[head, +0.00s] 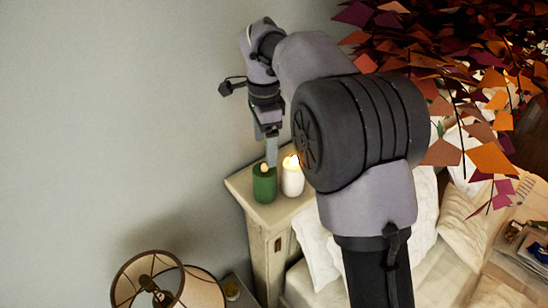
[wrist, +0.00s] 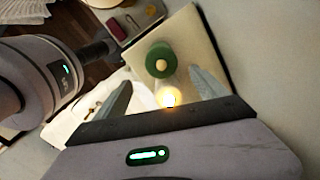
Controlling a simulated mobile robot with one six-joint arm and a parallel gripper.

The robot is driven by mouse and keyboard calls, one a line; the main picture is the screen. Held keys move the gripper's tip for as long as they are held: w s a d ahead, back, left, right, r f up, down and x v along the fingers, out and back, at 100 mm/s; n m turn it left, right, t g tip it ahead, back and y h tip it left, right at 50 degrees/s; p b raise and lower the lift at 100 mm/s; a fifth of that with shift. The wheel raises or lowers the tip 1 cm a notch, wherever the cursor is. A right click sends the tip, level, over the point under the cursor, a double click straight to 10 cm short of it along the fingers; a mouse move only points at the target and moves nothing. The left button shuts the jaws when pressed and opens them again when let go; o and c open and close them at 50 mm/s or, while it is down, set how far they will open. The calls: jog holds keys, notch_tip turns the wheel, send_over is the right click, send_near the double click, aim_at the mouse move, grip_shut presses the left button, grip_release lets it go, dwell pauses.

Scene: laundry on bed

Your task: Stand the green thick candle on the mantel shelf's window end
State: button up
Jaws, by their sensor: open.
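The green thick candle (head: 264,186) stands upright on the pale shelf top (head: 243,184), near its left edge. A lit white candle (head: 292,180) stands close to its right. My gripper (head: 271,152) is above the green candle, pointing down. In the wrist view my gripper (wrist: 160,77) is open, with one finger on each side and nothing held. The green candle (wrist: 160,60) shows from above, just past the fingertips. A bright flame (wrist: 168,97) glows between the fingers and hides most of the white candle. I cannot tell which end of the shelf faces a window.
A bed with white pillows (head: 425,215) lies right of the shelf. A shaded lamp (head: 165,280) stands at lower left. Orange and purple leaves (head: 470,60) fill the upper right. A plain wall (head: 110,110) is at the left. A red item (wrist: 116,27) lies beyond the shelf.

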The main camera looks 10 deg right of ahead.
jog(key=s+d+r+n+t+y, duration=0.1)
jog(key=s+d+r+n, duration=0.2)
jog(key=s, duration=0.4)
jog(key=s+d+r+n+t, duration=0.1)
jog(key=s+d+r+n, duration=0.1)
jog(key=s+r, duration=0.35)
jog(key=s+d+f+n+t, duration=0.1)
jog(key=s+f+n+t, duration=0.1)
jog(key=s, duration=0.6)
jog(key=s+d+f+n+t+y, duration=0.1)
jog(key=s+f+n, duration=0.2)
jog(key=s, duration=0.6)
jog(key=shift+s+f+n+t, duration=0.3)
jog(key=shift+n+t, duration=0.1)
jog(key=shift+n, duration=0.1)
notch_tip(320, 180, down, 42)
jog(key=b, duration=4.1)
jog(key=shift+r+b, duration=0.2)
jog(key=shift+b, duration=0.2)
